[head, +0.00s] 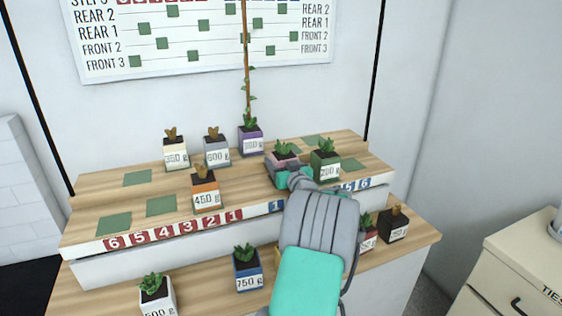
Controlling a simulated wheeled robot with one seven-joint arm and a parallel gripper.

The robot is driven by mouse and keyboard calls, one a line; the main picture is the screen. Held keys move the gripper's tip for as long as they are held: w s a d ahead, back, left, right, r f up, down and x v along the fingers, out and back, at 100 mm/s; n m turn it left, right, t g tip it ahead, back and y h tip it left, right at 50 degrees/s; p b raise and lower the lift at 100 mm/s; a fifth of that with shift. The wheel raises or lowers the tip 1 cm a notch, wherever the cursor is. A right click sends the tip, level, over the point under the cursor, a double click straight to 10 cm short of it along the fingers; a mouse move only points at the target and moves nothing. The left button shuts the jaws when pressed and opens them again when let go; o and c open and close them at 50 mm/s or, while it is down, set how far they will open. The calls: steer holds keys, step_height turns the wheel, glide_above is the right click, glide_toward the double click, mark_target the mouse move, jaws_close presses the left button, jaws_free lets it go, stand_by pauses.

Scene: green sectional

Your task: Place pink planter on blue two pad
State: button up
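The pink planter (283,157), with a small green plant and dark soil, is at the upper step, right of the white 600 g planter and the purple 300 g planter. My gripper (280,172) is at the pink planter's front and lower side, with teal parts against it. My wrist and arm cover much of the planter and its label, so I cannot tell whether the fingers are closed on it or whether it rests on the step. On the step's front edge the blue 1 label (277,205) shows; the blue two label and its pad are hidden behind my arm.
A green 200 g planter (325,165) stands close at the right. An orange 450 g planter (206,194) stands left. The purple planter (250,141) has a tall stake. Bare green pads (161,206) lie at left. More planters, including a blue one (247,272), stand on the lower step.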

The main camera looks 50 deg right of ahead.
steer(key=shift+r, duration=0.2)
steer(key=shift+f, duration=0.2)
steer(key=o, duration=1.9)
steer(key=shift+c, duration=0.2)
steer(key=shift+s+r, duration=0.1)
steer(key=shift+r, duration=0.2)
steer(key=b+v, duration=0.1)
steer(key=v, duration=1.1)
steer(key=shift+f+b, duration=0.2)
steer(key=shift+b, duration=0.1)
